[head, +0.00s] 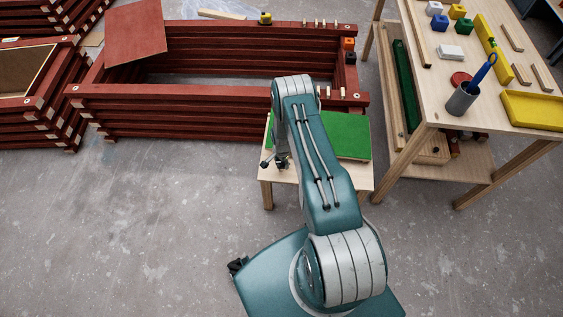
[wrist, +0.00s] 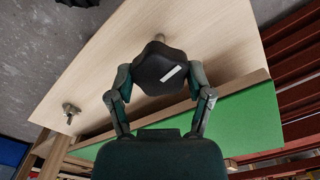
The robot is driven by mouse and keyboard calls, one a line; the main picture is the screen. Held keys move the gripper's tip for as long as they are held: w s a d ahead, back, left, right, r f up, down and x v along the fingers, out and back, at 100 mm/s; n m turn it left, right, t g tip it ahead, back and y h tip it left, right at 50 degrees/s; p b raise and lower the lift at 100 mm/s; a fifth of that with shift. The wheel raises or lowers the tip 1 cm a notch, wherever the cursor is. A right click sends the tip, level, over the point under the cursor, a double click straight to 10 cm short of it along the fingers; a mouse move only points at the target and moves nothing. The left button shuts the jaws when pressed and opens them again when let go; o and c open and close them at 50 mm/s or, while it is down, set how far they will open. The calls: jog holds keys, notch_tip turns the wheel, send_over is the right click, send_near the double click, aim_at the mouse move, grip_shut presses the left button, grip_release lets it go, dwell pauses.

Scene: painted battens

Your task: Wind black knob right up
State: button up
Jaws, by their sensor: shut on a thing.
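The black knob (wrist: 152,66) is a dark lobed piece with a white stripe on its face. In the wrist view it sits on a short stem over a pale wooden panel. My gripper (wrist: 160,78) is shut on it, one finger at each side. In the head view my gripper (head: 280,161) is at the left part of a low wooden bench (head: 284,176), partly behind my arm. The knob cannot be made out clearly there.
A green board (head: 347,135) lies on the bench. A small metal fitting (wrist: 70,111) stands on the wooden panel. Red stacked battens (head: 180,120) lie behind the bench. A wooden worktable (head: 440,90) with blocks and a cup stands at right. Floor at left is clear.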

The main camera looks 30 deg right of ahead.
jog(key=shift+w+r, duration=0.1)
jog(key=shift+w, duration=0.1)
jog(key=o, duration=1.1)
jog(key=shift+o, duration=0.2)
jog(key=shift+s, duration=0.1)
notch_tip(320, 180, up, 12)
